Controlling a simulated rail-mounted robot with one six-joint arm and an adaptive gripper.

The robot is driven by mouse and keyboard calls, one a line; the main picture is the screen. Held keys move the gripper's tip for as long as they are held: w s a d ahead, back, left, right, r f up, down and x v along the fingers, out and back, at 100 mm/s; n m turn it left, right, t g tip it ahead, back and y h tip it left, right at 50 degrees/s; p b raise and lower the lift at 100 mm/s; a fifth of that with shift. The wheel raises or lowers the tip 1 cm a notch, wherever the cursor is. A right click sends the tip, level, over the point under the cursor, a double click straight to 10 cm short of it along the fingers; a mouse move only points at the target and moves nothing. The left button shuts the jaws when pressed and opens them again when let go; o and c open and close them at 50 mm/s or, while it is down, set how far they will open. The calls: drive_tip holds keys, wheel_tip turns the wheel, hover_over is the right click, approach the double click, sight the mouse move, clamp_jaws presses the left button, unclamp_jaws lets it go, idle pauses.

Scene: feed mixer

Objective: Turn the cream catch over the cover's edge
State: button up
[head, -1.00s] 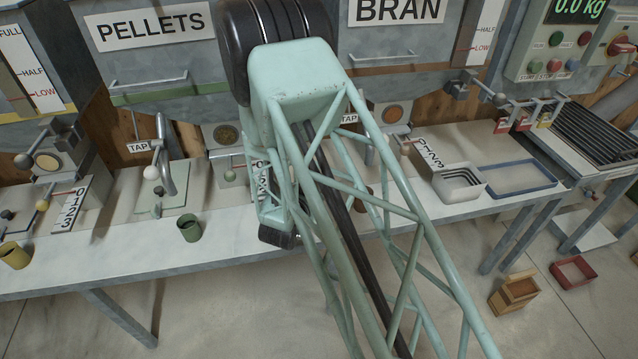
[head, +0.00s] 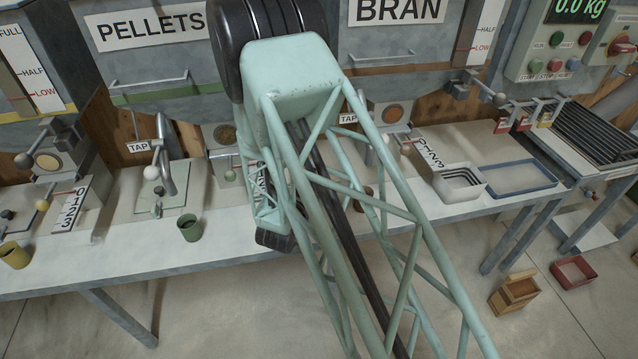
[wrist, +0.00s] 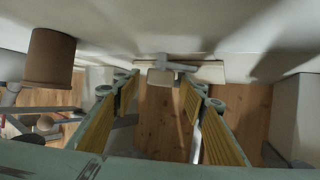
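In the wrist view a small pale cream block, which looks like the catch (wrist: 161,78), sits at top centre with a short light bar beside it. A flat pale plate edge (wrist: 208,72), possibly the cover's edge, lies behind it. My gripper (wrist: 160,97) is open, its yellow-padded fingers on either side of the view. The catch appears in the gap between the fingertips, slightly beyond them; I see no contact. In the head view my arm hides the gripper and the catch.
In the wrist view a brown cylinder (wrist: 50,58) stands left of the fingers, and a pale block (wrist: 296,115) stands at right. In the head view a green cup (head: 189,228) stands on the bench (head: 130,262) left of my arm.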

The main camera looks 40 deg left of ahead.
drive_tip(key=v, duration=1)
drive_tip(key=shift+s+d+r, duration=0.1)
drive_tip(key=shift+d+r, duration=0.05)
drive_tip(key=shift+c, duration=0.4)
